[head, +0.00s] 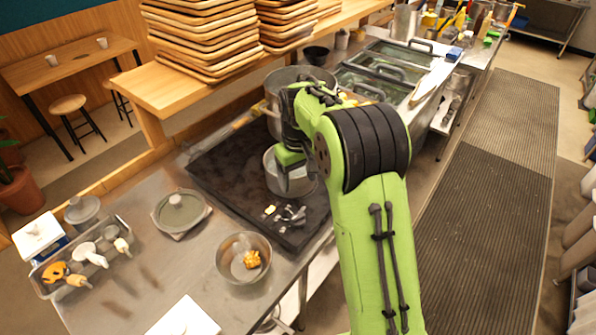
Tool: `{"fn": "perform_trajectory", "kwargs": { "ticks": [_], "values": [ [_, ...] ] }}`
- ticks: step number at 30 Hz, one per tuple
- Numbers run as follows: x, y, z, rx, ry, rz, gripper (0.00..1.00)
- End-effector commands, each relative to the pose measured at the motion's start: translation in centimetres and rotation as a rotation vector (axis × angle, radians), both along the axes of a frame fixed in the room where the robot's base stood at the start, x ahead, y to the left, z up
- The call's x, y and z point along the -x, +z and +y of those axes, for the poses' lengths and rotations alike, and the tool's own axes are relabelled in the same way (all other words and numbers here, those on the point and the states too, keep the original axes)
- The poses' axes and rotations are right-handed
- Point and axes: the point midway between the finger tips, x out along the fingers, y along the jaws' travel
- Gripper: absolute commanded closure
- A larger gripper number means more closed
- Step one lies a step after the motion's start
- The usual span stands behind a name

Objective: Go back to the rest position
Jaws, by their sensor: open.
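My green arm rises from the bottom of the head view and bends over the dark stove top (232,180). My gripper (289,160) is at the arm's far end, above a grey pot (289,184) on the stove. It is open, though its fingertips are hard to make out at this angle. I see nothing held in it. A metal bowl (229,262) with something orange in it stands on the counter, left of the arm and apart from it.
A lidded pan (180,212) and a tray of utensils (60,289) stand on the left counter. A larger pot (273,117) stands beyond the gripper. Stacked wooden trays (200,40) sit on a shelf behind. Floor mats (478,200) lie clear at right.

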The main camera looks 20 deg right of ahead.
Motion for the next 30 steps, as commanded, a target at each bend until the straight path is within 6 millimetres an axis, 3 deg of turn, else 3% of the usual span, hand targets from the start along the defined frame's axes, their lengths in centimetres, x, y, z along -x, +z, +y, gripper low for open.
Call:
{"fn": "perform_trajectory", "kwargs": {
  "ticks": [3, 17, 20, 23, 27, 30],
  "values": [
    [0.0, 1.2, 0.0, 0.000, 0.000, 0.000, 0.30],
    [0.0, 1.3, 0.0, 0.000, 0.000, 0.001, 0.30],
    [0.7, 2.4, 0.0, 0.000, -0.007, -0.016, 0.30],
    [3.4, 5.9, 0.0, -0.002, -0.033, -0.076, 0.30],
    [10.1, 10.8, 0.1, -0.011, -0.091, -0.187, 0.30],
    [15.2, 12.7, 0.1, -0.021, -0.133, -0.268, 0.30]
  ]
}}
